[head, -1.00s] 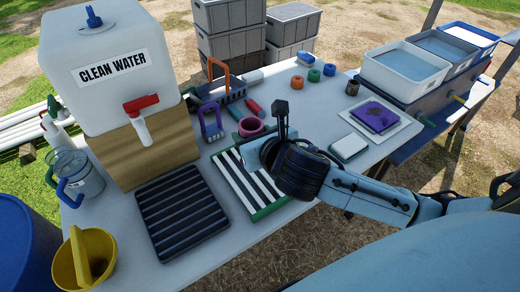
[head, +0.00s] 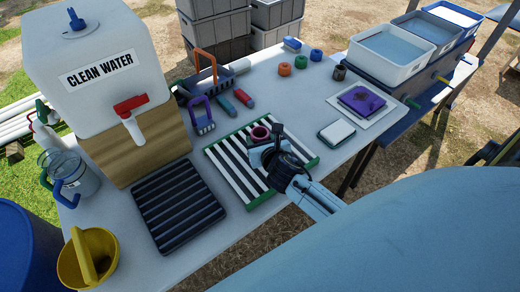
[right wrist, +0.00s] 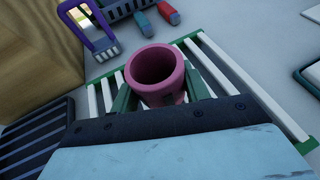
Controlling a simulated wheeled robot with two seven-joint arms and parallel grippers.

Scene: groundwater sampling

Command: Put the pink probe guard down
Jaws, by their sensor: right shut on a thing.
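The pink probe guard (head: 260,132) is a short, open-topped cup or ring, upright over the green-framed rack with white slats (head: 226,166). My right gripper (head: 263,144) is shut on it. In the right wrist view the guard (right wrist: 157,72) sits between the green fingers, its round mouth facing the camera. The slats of the rack (right wrist: 222,78) show around and behind it. I cannot tell whether the guard's base touches the slats; the gripper hides it. My left gripper is not in view.
A black slatted tray (head: 178,208) lies left of the rack. A purple-handled item (head: 201,115), a blue piece (head: 224,104) and a red piece (head: 244,99) lie behind it. The left slats of the rack are bare.

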